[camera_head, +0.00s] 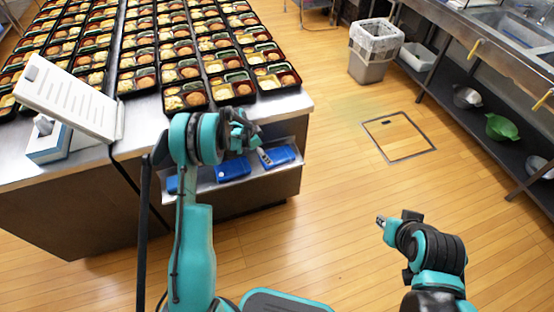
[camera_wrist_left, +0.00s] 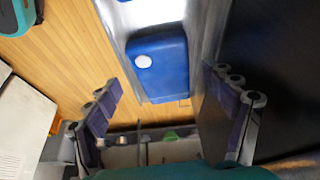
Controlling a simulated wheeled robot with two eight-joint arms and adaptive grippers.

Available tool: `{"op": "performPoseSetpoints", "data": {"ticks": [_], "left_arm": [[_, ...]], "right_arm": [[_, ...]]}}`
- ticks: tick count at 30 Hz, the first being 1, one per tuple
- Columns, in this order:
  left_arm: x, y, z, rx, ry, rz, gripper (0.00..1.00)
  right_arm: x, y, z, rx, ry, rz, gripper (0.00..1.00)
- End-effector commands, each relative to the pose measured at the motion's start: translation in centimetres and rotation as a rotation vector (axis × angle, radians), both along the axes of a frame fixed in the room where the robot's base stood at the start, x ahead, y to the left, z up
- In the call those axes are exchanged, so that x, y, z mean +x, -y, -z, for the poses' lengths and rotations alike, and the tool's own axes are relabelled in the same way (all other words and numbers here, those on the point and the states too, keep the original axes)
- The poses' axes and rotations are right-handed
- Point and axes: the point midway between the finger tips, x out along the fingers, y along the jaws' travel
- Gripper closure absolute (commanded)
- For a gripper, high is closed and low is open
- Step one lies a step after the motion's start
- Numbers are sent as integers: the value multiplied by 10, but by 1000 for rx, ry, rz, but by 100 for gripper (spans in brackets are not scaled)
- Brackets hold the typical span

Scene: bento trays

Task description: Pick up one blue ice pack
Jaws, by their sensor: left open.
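Blue ice packs lie on a low metal shelf under the bento counter in the head view: one at the right (camera_head: 283,153), one in the middle (camera_head: 233,170) and one at the left (camera_head: 173,185), partly hidden by my arm. My left gripper (camera_head: 262,152) is at the right ice pack. In the left wrist view a blue ice pack (camera_wrist_left: 160,70) with a white round spot lies ahead, between the spread fingers of my left gripper (camera_wrist_left: 164,82). It is open and empty. My right gripper (camera_head: 381,221) hangs over the floor, away from the packs; its jaw state is unclear.
The metal counter (camera_head: 295,104) above the shelf carries many filled bento trays. A white slotted panel (camera_head: 68,100) stands at its left. A grey bin (camera_head: 373,52) and a sink bench with bowls are at the right. The wooden floor between is clear.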

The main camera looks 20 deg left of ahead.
Motion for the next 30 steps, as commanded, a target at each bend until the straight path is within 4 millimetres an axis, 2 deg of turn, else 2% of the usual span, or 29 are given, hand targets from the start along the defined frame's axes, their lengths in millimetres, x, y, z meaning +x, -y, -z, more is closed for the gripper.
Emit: {"op": "performPoseSetpoints", "data": {"ticks": [3,12,21,28,29,30], "left_arm": [[11,14,1,1,0,2,16],[24,29,0,1,1,1,16],[35,42,45,0,1,0,16],[35,43,45,0,1,-1,16],[35,43,45,0,1,-1,19],[35,43,45,0,1,-1,30]], "right_arm": [[0,0,6,0,0,0,74],[0,0,11,0,0,0,74],[0,0,29,0,0,0,74],[0,0,28,0,0,0,74],[0,0,28,0,0,0,74],[0,0,28,0,0,0,74]]}}
